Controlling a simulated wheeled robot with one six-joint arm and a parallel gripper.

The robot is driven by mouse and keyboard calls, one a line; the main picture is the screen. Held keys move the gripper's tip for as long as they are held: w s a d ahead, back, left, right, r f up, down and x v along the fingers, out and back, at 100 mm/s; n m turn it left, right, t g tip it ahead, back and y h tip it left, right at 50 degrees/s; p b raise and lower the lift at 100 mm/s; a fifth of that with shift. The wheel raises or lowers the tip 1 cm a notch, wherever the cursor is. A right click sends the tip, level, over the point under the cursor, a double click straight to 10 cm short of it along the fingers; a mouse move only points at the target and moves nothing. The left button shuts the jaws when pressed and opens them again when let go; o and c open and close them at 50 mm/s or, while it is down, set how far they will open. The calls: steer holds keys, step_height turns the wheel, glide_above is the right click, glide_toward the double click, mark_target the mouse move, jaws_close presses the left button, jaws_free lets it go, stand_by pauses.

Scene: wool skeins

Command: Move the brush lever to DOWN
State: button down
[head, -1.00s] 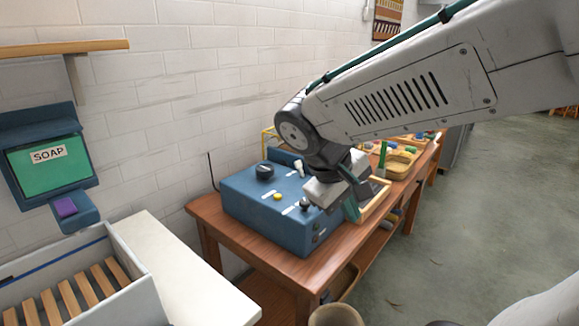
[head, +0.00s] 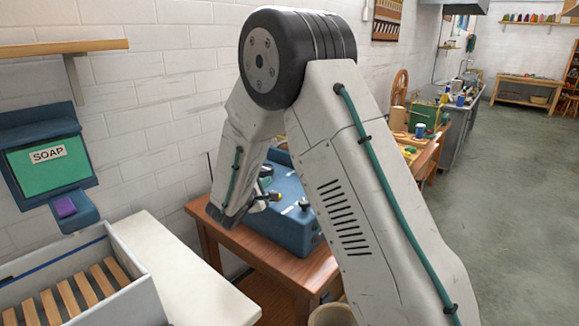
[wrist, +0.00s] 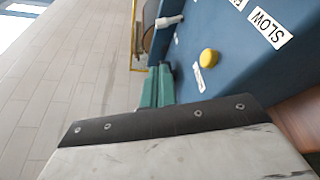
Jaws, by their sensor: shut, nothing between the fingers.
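The blue machine (head: 287,215) stands on the wooden table, partly hidden by my arm in the head view. In the wrist view its blue top (wrist: 240,75) carries a white lever (wrist: 169,20), which may be the brush lever; I cannot read a label for it or tell its setting. My gripper (wrist: 157,88) is shut and empty, its teal fingers over the machine's edge, apart from the white lever. In the head view my gripper (head: 268,196) is low by the machine's left side, mostly hidden.
The wooden table (head: 255,240) is bare in front.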

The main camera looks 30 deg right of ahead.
steer(key=x, duration=2)
steer(key=shift+s+a+r, duration=0.1)
steer(key=shift+a, duration=0.05)
